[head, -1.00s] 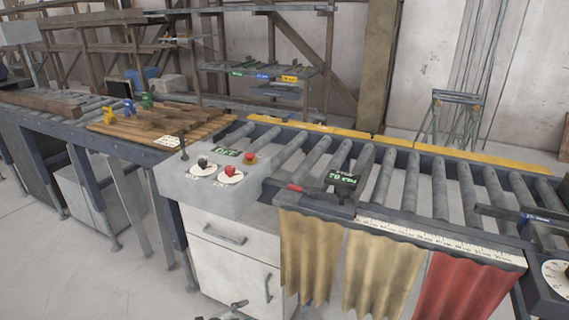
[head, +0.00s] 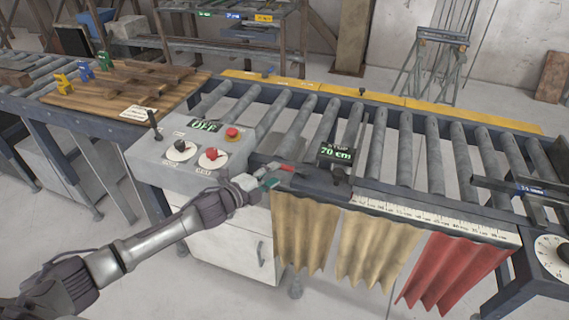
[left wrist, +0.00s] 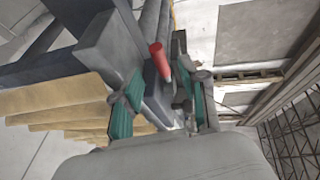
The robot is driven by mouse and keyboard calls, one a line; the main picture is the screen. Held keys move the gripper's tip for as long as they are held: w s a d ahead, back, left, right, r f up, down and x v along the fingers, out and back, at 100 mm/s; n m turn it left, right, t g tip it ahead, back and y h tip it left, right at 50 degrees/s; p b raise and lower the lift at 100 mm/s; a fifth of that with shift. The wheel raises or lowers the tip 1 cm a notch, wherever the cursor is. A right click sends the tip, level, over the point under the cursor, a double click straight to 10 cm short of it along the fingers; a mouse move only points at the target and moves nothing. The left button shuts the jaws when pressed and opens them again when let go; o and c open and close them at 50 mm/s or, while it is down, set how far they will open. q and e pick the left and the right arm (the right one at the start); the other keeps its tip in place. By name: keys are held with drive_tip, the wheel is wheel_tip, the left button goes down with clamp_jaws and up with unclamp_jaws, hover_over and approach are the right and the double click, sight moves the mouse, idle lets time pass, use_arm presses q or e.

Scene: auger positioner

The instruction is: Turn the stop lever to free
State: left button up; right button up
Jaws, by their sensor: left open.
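The stop unit sits on the front rail of the roller table, with a green-lit display (head: 337,154) reading "STOP 70 cm". Its lever has a red handle (head: 286,168) pointing left along the rail. My left gripper (head: 268,184) is just left of and in front of that handle. In the left wrist view, the red handle (left wrist: 159,60) shows between the teal-padded fingers of my open left gripper (left wrist: 160,112), a little beyond the fingertips. I cannot tell whether either finger touches it. My right gripper is not in view.
A grey control box (head: 190,150) with knobs, a red button and an "OFF" display stands left of the stop unit. A ruler strip (head: 430,217) and hanging curtains (head: 375,255) line the front rail.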

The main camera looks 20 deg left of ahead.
sight(283, 169)
use_arm(q)
drive_tip(key=x, duration=0.4)
drive_tip(key=shift+w, duration=0.15)
drive_tip(key=shift+w+d+f+p, duration=0.1)
drive_tip(key=shift+w+d+p, duration=0.25)
drive_tip(key=shift+w, duration=0.2)
clamp_jaws()
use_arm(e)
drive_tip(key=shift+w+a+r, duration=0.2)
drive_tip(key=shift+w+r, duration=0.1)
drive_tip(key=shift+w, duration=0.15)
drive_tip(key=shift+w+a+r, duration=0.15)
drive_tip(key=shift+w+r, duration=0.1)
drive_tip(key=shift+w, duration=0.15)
